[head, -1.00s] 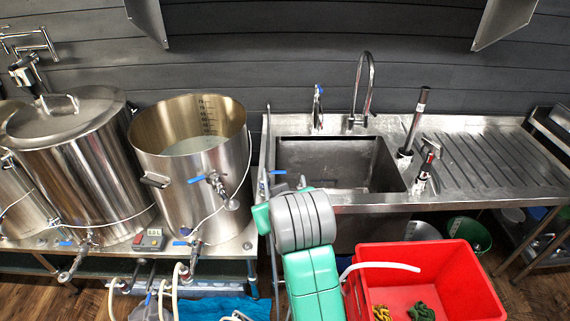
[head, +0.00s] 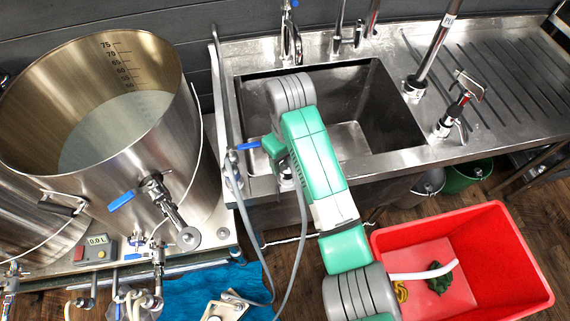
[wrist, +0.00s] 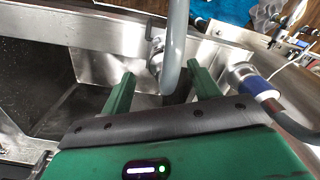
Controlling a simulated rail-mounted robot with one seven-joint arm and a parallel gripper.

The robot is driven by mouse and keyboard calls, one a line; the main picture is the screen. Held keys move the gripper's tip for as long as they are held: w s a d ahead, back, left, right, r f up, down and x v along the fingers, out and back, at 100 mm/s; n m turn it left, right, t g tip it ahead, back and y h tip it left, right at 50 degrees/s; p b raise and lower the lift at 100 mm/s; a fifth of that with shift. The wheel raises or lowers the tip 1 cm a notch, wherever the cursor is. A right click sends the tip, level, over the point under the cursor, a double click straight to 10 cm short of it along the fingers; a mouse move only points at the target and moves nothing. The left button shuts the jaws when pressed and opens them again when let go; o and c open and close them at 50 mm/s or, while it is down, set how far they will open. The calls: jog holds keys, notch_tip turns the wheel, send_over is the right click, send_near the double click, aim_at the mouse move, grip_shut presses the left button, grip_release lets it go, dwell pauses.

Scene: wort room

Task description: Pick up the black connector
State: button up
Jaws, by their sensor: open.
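My gripper (wrist: 163,92) is open in the wrist view, with its two green fingers apart. A grey hose (wrist: 177,40) runs down between the fingers. A dark piece (wrist: 178,95) at its lower end, between the fingers, looks like the black connector; my gripper body partly hides it. In the head view my green and grey arm reaches to the sink's front edge, and my fingers are mostly hidden behind it. Grey hoses (head: 298,225) hang from that spot toward the floor.
A metal fitting with a blue collar (wrist: 245,80) is close beside the right finger. The sink (head: 385,110) is behind my arm. A large steel kettle (head: 110,120) stands at left. A red crate (head: 520,245) with coiled yellow and green items stands at right.

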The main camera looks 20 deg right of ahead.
aim_at(287, 170)
jog(key=f, duration=0.3)
jog(key=f+b, duration=0.1)
jog(key=f, duration=0.2)
jog(key=shift+s+a+f, duration=0.1)
jog(key=shift+s+a, duration=0.05)
jog(key=shift+a, duration=0.05)
jog(key=c, duration=1.1)
jog(key=shift+r, duration=0.6)
notch_tip(287, 170, up, 3)
jog(key=shift+f+p, duration=0.2)
jog(key=shift+p, duration=0.25)
jog(key=s+a+p, duration=0.1)
jog(key=s+p, duration=0.3)
jog(key=s, duration=0.3)
jog(key=s+a+r+p, duration=0.1)
jog(key=s+p, duration=0.3)
jog(key=s, duration=0.4)
jog(key=shift+s+a+r, duration=0.2)
jog(key=shift+s+a, duration=0.1)
jog(key=shift+a, duration=0.5)
